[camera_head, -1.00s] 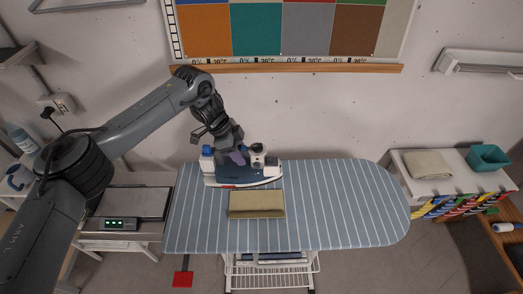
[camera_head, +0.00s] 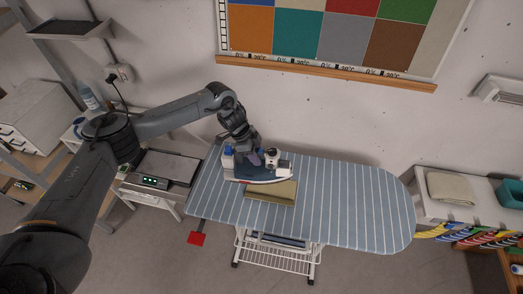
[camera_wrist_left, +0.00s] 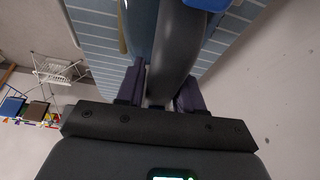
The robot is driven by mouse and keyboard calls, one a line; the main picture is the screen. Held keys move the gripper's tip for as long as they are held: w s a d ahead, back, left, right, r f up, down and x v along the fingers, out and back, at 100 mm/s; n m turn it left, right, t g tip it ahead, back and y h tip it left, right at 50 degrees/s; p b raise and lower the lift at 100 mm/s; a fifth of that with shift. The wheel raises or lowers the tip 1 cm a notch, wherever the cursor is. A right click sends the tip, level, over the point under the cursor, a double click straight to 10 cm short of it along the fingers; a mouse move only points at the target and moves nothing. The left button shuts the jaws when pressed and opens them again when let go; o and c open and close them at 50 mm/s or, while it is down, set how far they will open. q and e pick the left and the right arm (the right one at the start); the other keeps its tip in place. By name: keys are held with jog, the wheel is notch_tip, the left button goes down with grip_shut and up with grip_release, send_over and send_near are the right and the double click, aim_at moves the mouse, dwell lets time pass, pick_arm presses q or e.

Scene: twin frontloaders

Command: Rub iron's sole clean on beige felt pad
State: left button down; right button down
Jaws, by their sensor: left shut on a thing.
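The iron (camera_head: 262,174), dark blue and white with a blue cap at its rear, is over the back part of the striped ironing board, its tip to the right. My left gripper (camera_head: 257,158) is shut on its handle; in the wrist view the dark handle (camera_wrist_left: 177,50) runs between the two purple fingers. The beige felt pad (camera_head: 270,193) lies flat on the board just in front of the iron. The iron's front lower edge meets or overlaps the pad's back edge; I cannot tell whether they touch. The sole is hidden. My right gripper is not in view.
The ironing board (camera_head: 360,205) is clear to the right of the pad. A grey plate with a green display (camera_head: 165,168) stands left of it. A white shelf with folded cloth (camera_head: 450,188) stands at right. The wall and colour chart (camera_head: 330,35) are behind.

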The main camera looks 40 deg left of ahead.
pick_arm(q)
jog(key=shift+r, duration=0.15)
dwell(0.3)
jog(key=shift+d+p, duration=0.1)
jog(key=shift+p, duration=0.2)
jog(key=shift+w+f+b, duration=0.1)
jog(key=shift+f+b, duration=1.45)
jog(key=shift+f, duration=1)
jog(key=shift+f, duration=0.5)
